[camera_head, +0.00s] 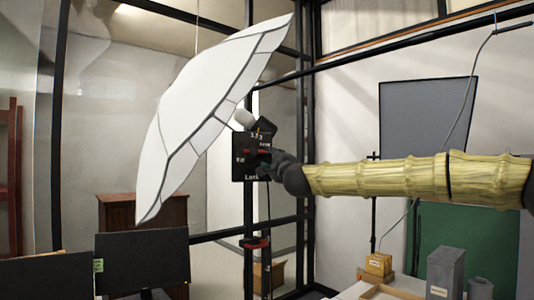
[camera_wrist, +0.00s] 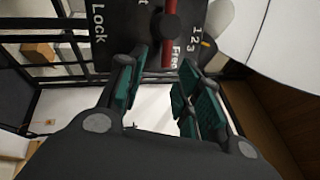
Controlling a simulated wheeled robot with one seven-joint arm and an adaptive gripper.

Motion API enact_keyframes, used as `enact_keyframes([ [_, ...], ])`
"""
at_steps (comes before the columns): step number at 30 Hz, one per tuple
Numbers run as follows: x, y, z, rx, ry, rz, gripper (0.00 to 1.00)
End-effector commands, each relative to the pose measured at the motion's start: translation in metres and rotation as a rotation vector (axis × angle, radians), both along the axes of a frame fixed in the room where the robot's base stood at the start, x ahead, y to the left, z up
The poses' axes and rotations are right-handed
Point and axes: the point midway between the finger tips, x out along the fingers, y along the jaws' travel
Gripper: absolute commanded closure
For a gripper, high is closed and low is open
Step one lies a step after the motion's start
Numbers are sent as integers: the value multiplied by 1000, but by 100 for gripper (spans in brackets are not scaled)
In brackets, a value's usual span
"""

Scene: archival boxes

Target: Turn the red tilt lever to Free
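The black control box (camera_head: 249,141) hangs on a stand beside the white umbrella. It carries the marks "1 2 3" and "Lock", and "Free" is readable in the wrist view. The red tilt lever (camera_head: 256,151) lies about level across the box in the head view. In the wrist view the red lever (camera_wrist: 169,30) runs down from a dark hub, its end beside "Free" and away from "Lock". My gripper (camera_head: 268,163) is at the box's right side. In the wrist view its teal-padded fingers (camera_wrist: 156,72) are apart, with the lever's end near the gap. I cannot tell whether they touch it.
The large white umbrella (camera_head: 205,105) tilts close above and left of the box. A red collar (camera_head: 255,243) sits lower on the stand. Dark panels (camera_head: 142,260) stand lower left. A table with boxes (camera_head: 445,270) is lower right, below my arm.

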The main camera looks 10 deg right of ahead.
Motion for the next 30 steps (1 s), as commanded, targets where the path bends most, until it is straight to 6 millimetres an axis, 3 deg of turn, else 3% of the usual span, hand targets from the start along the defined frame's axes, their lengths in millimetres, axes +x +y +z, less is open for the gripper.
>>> enact_keyframes([
  [10, 46, 7, 12, 0, 1, 0, 66],
  [24, 56, 8, 12, -1, 1, 0, 66],
  [30, 56, 8, 12, -1, 1, 0, 100],
])
